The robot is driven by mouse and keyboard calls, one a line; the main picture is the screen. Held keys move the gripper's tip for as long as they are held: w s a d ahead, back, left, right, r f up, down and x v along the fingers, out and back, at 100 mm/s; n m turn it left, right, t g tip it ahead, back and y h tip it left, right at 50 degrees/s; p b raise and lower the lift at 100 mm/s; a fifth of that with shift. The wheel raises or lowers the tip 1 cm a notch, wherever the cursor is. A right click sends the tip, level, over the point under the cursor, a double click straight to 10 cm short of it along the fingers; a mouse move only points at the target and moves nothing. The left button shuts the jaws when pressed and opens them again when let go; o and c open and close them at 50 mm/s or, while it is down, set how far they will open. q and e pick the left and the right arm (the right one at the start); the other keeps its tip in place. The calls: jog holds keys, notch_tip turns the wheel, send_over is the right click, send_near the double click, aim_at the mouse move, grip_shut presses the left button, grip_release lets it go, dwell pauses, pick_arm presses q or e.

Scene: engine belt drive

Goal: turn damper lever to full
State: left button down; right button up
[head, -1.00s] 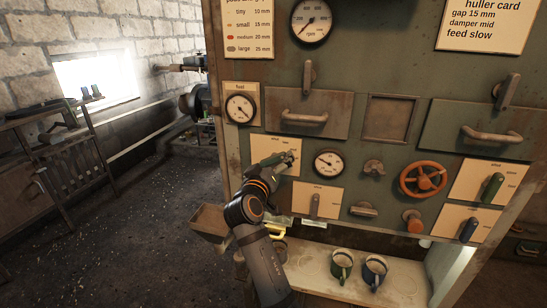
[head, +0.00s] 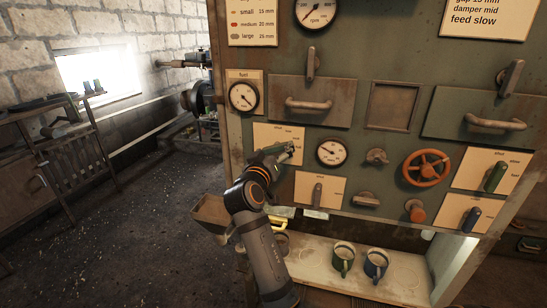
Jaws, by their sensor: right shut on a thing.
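My right gripper (head: 286,151) is at a cream label plate (head: 265,133) on the left of the green machine panel. It is shut on a lever on that plate; the gripper hides most of the lever. Its exact angle cannot be told, and the small print on the plate is too blurred to read fully. My left gripper is not in view.
A pressure gauge (head: 331,152) sits close right of my gripper. Below is another small lever (head: 317,192) on a cream plate. An orange handwheel (head: 426,168) and a green-handled lever (head: 495,177) are further right. Mugs (head: 343,258) stand on the shelf below.

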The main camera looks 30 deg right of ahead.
jog(key=m+b, duration=0.2)
jog(key=b, duration=0.1)
jog(key=shift+f+m+b, duration=0.3)
jog(key=shift+m, duration=0.1)
jog(key=shift+r+m+b, duration=0.2)
jog(key=shift+m+b, duration=0.7)
jog(key=shift+b, duration=0.05)
jog(key=o, duration=0.8)
jog(key=shift+o, duration=1)
jog(key=shift+d, duration=0.1)
jog(key=shift+r, duration=0.1)
